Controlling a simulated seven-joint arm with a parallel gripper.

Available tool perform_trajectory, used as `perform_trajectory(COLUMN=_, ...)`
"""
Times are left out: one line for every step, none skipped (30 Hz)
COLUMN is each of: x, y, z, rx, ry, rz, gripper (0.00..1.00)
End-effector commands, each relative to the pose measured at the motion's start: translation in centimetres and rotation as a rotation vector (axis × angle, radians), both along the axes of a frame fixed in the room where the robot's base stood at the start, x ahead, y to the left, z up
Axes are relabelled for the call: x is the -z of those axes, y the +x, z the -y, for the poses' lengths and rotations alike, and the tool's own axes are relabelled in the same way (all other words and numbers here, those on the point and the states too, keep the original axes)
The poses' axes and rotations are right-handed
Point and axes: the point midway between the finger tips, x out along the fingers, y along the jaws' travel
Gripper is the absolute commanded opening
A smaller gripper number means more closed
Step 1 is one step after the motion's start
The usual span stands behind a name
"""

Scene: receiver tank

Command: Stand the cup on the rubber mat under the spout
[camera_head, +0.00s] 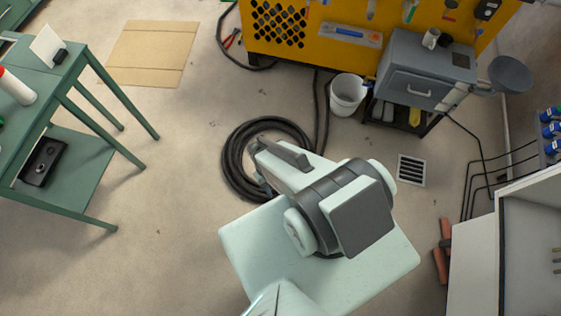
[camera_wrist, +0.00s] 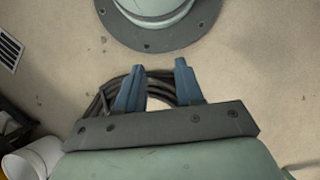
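My gripper (camera_wrist: 158,82) shows in the wrist view with its two blue fingers apart and nothing between them. It is over the floor, with a coiled black hose beyond the fingers. In the head view my arm hides the fingers. A small pale cylinder (camera_head: 431,38) stands on top of the grey cabinet (camera_head: 402,75) at the back right, well away from my arm. I cannot tell whether it is the cup. I cannot make out a rubber mat or a spout in either view.
The hose coil (camera_head: 236,160) lies on the floor beside my arm. A white bucket (camera_head: 347,93) stands before the yellow pegboard bench (camera_head: 340,52). A green table (camera_head: 85,188) is at left, an open pale cabinet (camera_head: 475,262) at right. Floor at centre left is clear.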

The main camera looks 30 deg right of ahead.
Motion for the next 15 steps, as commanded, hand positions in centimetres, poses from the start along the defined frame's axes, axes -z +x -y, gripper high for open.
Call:
perform_trajectory(x=-0.4, y=-1.6, z=0.5, rx=0.018, ry=-0.005, rz=-0.039, gripper=0.37)
perform_trajectory(x=-0.6, y=-2.3, z=0.7, rx=0.025, ry=-0.007, rz=-0.059, gripper=0.37)
perform_trajectory(x=-0.7, y=-3.0, z=0.8, rx=0.033, ry=-0.010, rz=-0.080, gripper=0.39)
perform_trajectory(x=-0.8, y=-3.4, z=1.0, rx=0.037, ry=-0.011, rz=-0.092, gripper=0.41)
perform_trajectory(x=-0.9, y=-3.7, z=1.0, rx=0.041, ry=-0.012, rz=-0.101, gripper=0.44)
perform_trajectory(x=-0.9, y=-3.9, z=1.1, rx=0.044, ry=-0.013, rz=-0.108, gripper=0.44)
perform_trajectory(x=-1.0, y=-4.0, z=1.1, rx=0.045, ry=-0.013, rz=-0.112, gripper=0.44)
perform_trajectory(x=-1.0, y=-4.1, z=1.1, rx=0.046, ry=-0.013, rz=-0.114, gripper=0.44)
perform_trajectory(x=-1.0, y=-4.1, z=1.1, rx=0.046, ry=-0.013, rz=-0.115, gripper=0.44)
perform_trajectory(x=-1.0, y=-4.1, z=1.1, rx=0.045, ry=-0.013, rz=-0.115, gripper=0.44)
perform_trajectory(x=-0.9, y=-4.1, z=1.1, rx=0.045, ry=-0.013, rz=-0.114, gripper=0.44)
perform_trajectory(x=-0.9, y=-4.1, z=1.1, rx=0.045, ry=-0.013, rz=-0.114, gripper=0.44)
perform_trajectory(x=-0.9, y=-4.0, z=1.1, rx=0.045, ry=-0.013, rz=-0.113, gripper=0.44)
perform_trajectory(x=-0.9, y=-4.0, z=1.1, rx=0.045, ry=-0.013, rz=-0.113, gripper=0.44)
perform_trajectory(x=-0.9, y=-4.0, z=1.1, rx=0.044, ry=-0.012, rz=-0.113, gripper=0.44)
